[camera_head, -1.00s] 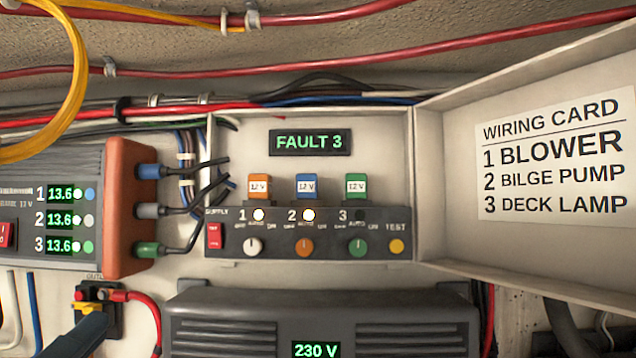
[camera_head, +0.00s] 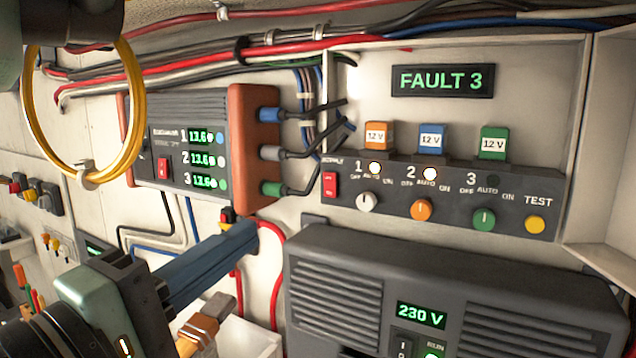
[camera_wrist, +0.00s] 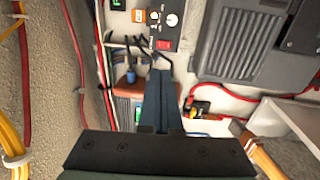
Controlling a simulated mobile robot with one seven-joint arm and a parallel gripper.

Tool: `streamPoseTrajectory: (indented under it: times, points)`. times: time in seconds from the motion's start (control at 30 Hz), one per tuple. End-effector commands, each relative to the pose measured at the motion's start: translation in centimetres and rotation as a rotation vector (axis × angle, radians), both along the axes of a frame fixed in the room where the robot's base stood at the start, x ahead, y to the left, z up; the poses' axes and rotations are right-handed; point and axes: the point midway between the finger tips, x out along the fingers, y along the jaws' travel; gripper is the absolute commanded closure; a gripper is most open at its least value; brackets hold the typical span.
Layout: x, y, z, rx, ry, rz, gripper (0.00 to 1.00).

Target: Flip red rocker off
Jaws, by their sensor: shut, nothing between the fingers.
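A red rocker (camera_head: 330,184) sits at the left end of the dark control panel (camera_head: 400,208), under the word SUPPLY. It also shows in the wrist view (camera_wrist: 163,45), just beyond my fingertips. A second red rocker (camera_head: 163,168) is on the front of the grey unit (camera_head: 185,110) with 13.6 readouts. My gripper (camera_head: 250,232) is shut and empty, its blue fingers pointing up and right. In the head view the tips appear below and left of the panel rocker, apart from it. The position of either rocker is too small to tell.
Display FAULT 3 (camera_head: 443,81) is lit; lamps 1 and 2 glow, lamp 3 is dark. Knobs and a yellow TEST button (camera_head: 535,224) line the panel. Black cables (camera_head: 315,115) hang left of it. A grey 230 V unit (camera_head: 440,280) stands below. A yellow loop (camera_head: 130,120) hangs upper left.

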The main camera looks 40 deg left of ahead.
Motion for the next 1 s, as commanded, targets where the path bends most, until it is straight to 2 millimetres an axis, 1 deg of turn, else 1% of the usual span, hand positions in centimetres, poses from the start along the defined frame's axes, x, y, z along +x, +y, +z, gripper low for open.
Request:
streamPoseTrajectory:
  times: [0.13,0.23,0.37,0.6,0.7,0.83,1.0]
  points:
    - [0.7,0.1,0.1,-0.001,0.0,-0.003,1.0]
    - [1.9,0.3,0.2,-0.001,0.001,-0.005,1.0]
    - [4.4,0.9,0.6,-0.001,0.0,-0.006,1.0]
    - [9.4,2.1,1.3,-0.001,0.001,-0.005,1.0]
    - [11.1,2.5,1.5,0.0,0.0,-0.004,1.0]
    - [12.6,2.9,1.7,0.001,0.0,-0.002,1.0]
    - [13.5,3.2,1.7,0.001,0.0,-0.001,1.0]
